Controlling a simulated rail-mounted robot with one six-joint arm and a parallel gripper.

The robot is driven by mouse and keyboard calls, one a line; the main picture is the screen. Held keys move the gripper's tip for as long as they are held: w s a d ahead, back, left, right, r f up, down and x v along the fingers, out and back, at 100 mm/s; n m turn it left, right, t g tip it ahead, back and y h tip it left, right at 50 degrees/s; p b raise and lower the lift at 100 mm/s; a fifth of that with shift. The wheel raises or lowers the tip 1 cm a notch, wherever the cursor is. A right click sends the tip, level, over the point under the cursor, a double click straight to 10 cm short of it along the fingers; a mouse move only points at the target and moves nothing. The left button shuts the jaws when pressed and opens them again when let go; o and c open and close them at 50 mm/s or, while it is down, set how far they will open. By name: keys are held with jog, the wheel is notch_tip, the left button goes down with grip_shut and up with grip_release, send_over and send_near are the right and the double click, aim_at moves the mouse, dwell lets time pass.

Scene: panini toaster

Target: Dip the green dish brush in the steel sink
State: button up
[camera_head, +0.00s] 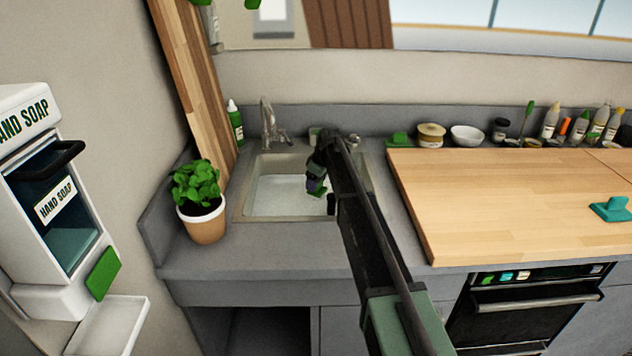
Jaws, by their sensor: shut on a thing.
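The steel sink (284,219) is set into the grey counter at the left of centre, and its basin holds pale, water-like contents. My gripper (315,182) is over the right part of the basin, pointing down. It is shut on the green dish brush (318,194), of which only a small green part shows below the fingers. My arm hides the right part of the sink and most of the brush. I cannot tell whether the brush touches the contents of the basin.
A faucet (268,125) stands behind the sink, with a green bottle (235,122) to its left. A potted plant (200,200) stands at the sink's left. A wooden board (500,200) covers the right counter. Bowls and bottles line the back wall.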

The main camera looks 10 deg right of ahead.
notch_tip(320, 180, up, 9)
jog(key=p, duration=0.7)
jog(key=shift+p, duration=0.4)
jog(key=shift+f, duration=0.25)
jog(key=shift+d, duration=0.1)
dwell(3.7)
